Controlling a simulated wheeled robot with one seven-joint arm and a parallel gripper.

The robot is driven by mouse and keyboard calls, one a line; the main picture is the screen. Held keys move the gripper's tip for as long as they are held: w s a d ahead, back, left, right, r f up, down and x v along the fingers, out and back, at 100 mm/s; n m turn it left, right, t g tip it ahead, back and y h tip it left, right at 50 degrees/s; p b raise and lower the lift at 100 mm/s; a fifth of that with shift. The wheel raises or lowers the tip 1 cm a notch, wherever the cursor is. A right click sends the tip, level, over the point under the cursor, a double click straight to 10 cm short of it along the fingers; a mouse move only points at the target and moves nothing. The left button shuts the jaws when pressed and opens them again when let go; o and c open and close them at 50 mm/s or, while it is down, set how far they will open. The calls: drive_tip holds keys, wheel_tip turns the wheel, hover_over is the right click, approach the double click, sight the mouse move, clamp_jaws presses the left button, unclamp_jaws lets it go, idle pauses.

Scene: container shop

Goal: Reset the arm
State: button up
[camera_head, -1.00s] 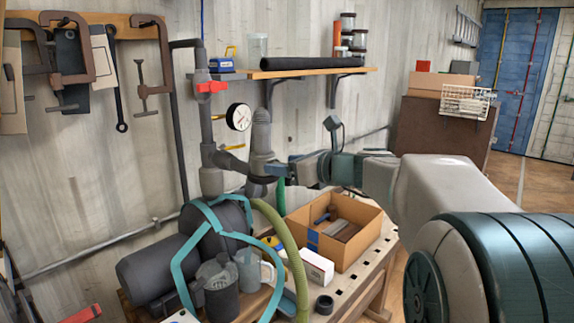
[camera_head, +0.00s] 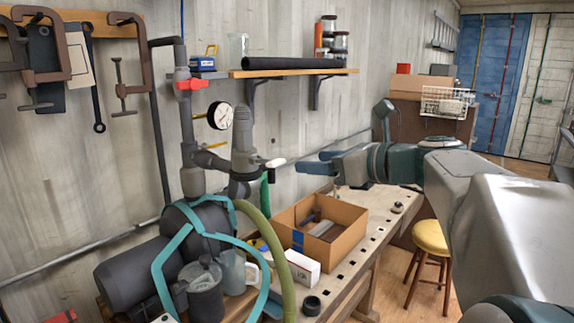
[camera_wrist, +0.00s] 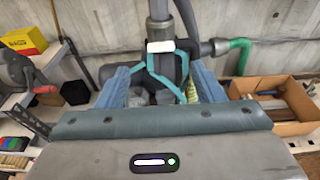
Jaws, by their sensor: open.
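My gripper (camera_head: 309,163) is in the middle of the camera_head view, at the end of my arm reaching in from the right. Its two blue fingers are apart with nothing between them. In the wrist view the fingers (camera_wrist: 161,84) stand wide apart on both sides. The gripper is to the right of the grey pipe (camera_head: 243,148) and its white-tipped handle (camera_head: 275,163), with a gap between them. The white tip (camera_wrist: 160,46) shows ahead between the fingers in the wrist view.
Below are a dark pump (camera_head: 140,269) with teal bars, a cardboard box (camera_head: 345,240) and a white box (camera_head: 303,268) on the workbench (camera_head: 384,214). A shelf (camera_head: 290,73) is on the wall. A yellow stool (camera_head: 430,237) stands at right.

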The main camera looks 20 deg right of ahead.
drive_tip(key=shift+s+d, duration=0.15)
